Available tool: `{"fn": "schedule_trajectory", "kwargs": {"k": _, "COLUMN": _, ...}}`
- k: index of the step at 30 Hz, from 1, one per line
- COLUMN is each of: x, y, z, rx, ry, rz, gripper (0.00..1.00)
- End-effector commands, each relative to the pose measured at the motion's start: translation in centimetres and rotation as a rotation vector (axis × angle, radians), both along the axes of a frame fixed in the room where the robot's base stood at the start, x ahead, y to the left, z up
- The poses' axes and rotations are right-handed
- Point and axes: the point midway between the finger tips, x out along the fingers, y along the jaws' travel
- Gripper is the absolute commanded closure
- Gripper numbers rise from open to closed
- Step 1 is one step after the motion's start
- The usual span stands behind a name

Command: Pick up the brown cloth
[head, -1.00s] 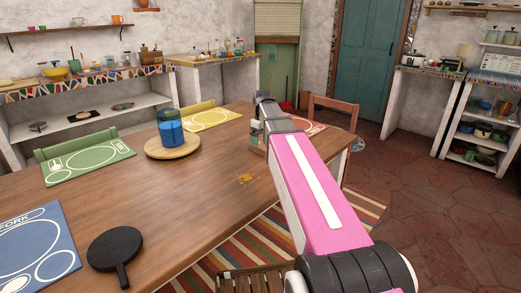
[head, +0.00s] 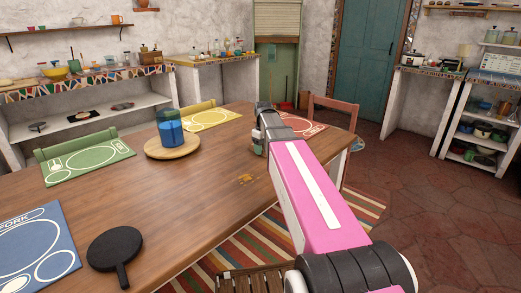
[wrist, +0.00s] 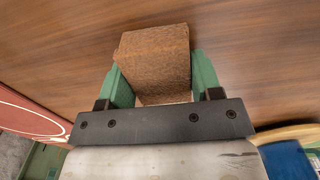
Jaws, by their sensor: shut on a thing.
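The brown cloth (wrist: 152,52) shows in the wrist view as a thick, rough-textured, block-shaped piece. It sits between the two green fingers of my gripper (wrist: 158,82), which touch it on both sides. My gripper is shut on it. The wooden tabletop (wrist: 255,50) is behind the cloth; I cannot tell whether the cloth still touches it. In the head view my gripper is at the far right part of the table, mostly hidden behind my pink arm, and the cloth cannot be made out there.
A blue jar (head: 170,128) stands on a round wooden board (head: 173,148) left of my gripper. A red placemat (head: 304,130) lies close by on the right. An orange-brown stain (head: 245,179) marks the table. A black pan (head: 115,248) lies at front left. The table's middle is clear.

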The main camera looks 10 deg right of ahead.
Motion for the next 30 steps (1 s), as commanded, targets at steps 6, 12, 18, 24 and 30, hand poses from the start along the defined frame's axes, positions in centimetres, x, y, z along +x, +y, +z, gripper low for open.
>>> {"fn": "schedule_trajectory", "kwargs": {"k": 6, "x": 0.0, "y": 0.0, "z": 0.1, "rx": 0.000, "ry": 0.000, "rz": 0.000, "gripper": 0.64}}
{"fn": "schedule_trajectory", "kwargs": {"k": 12, "x": 0.0, "y": 0.0, "z": 1.3, "rx": 0.000, "ry": -0.002, "rz": 0.000, "gripper": 0.64}}
{"fn": "schedule_trajectory", "kwargs": {"k": 18, "x": 0.1, "y": 0.0, "z": 4.1, "rx": 0.000, "ry": -0.003, "rz": 0.000, "gripper": 0.64}}
{"fn": "schedule_trajectory", "kwargs": {"k": 24, "x": -2.2, "y": 4.1, "z": 6.7, "rx": 0.000, "ry": -0.002, "rz": 0.005, "gripper": 0.64}}
{"fn": "schedule_trajectory", "kwargs": {"k": 30, "x": -3.8, "y": 7.5, "z": 9.1, "rx": 0.000, "ry": -0.001, "rz": 0.003, "gripper": 0.64}}
